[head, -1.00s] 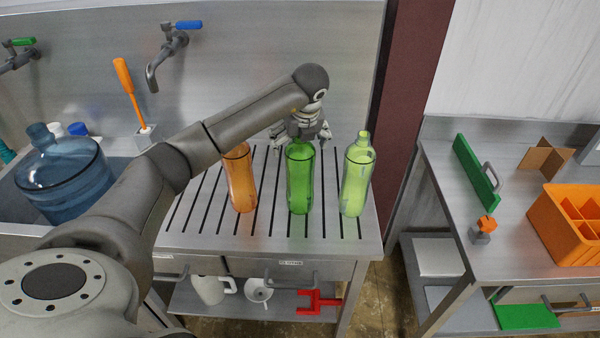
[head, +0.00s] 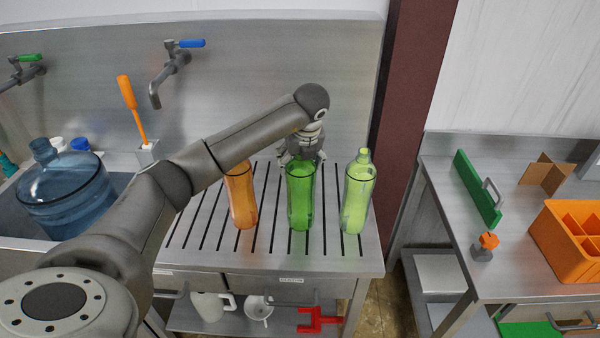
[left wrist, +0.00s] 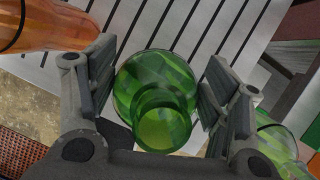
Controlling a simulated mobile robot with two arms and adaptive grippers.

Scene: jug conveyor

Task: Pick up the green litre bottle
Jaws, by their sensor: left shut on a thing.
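The green litre bottle (head: 300,200) stands upright on the slatted drainboard (head: 270,250), between an orange bottle (head: 242,200) on its left and a light green bottle (head: 356,200) on its right. My left gripper (head: 302,157) is at the top of the green bottle, shut on it; its fingers are partly hidden in the head view. In the left wrist view the green bottle (left wrist: 158,95) lies between the two fingers of my left gripper (left wrist: 155,85), seen from above. The bottle appears to rest on the slats. My right gripper is not in view.
A sink with a large blue jug (head: 65,195) is at the left. Taps (head: 172,70) are on the back wall.

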